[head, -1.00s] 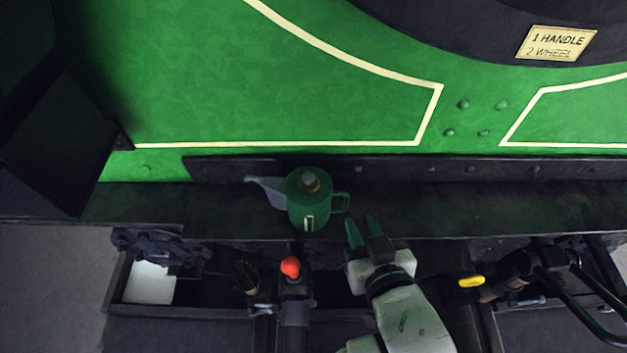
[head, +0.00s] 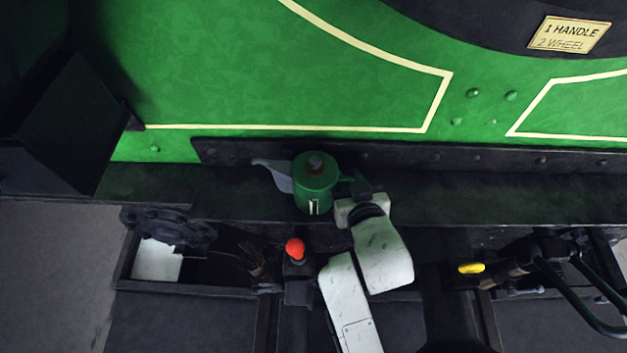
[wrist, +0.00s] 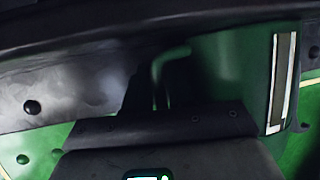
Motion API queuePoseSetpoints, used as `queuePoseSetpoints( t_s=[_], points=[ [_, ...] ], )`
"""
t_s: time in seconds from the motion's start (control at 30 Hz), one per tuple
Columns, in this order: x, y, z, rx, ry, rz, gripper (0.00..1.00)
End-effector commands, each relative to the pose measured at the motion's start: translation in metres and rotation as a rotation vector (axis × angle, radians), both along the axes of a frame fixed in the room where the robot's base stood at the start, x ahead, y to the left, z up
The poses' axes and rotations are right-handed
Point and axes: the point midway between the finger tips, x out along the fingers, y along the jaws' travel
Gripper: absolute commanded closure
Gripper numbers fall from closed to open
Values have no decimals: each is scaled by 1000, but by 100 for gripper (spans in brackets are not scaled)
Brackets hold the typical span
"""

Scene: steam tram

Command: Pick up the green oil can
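The green oil can (head: 312,190) stands upright on the dark ledge (head: 480,195). Its grey spout points left and its handle points right. My gripper (head: 357,184) is at the handle, on the can's right side. The head view shows only the dark end of the gripper there, and the fingertips are hard to make out. In the wrist view the can's green body (wrist: 235,75) with its pale stripe fills the right, and the handle (wrist: 160,62) shows beside it, partly hidden by dark gripper parts. I cannot tell whether the fingers are closed on it.
The green panel with cream lines rises behind the ledge. A red knob (head: 295,248) on a dark post stands in front of the can. A yellow-marked lever (head: 472,268) is at the right. Open trays with a white block (head: 157,262) lie below. The ledge is clear further right.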

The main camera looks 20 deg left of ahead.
Motion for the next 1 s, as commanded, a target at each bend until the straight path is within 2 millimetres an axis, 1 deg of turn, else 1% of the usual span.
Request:
queuePoseSetpoints(
  t_s=[0.17, 0.4, 1.0],
  points=[
    [0, 0, 0, 0, 0, 0, 77],
    [0, 0, 0, 0, 0, 0, 100],
    [0, 0, 2, 3, -2, 1, 100]
  ],
)
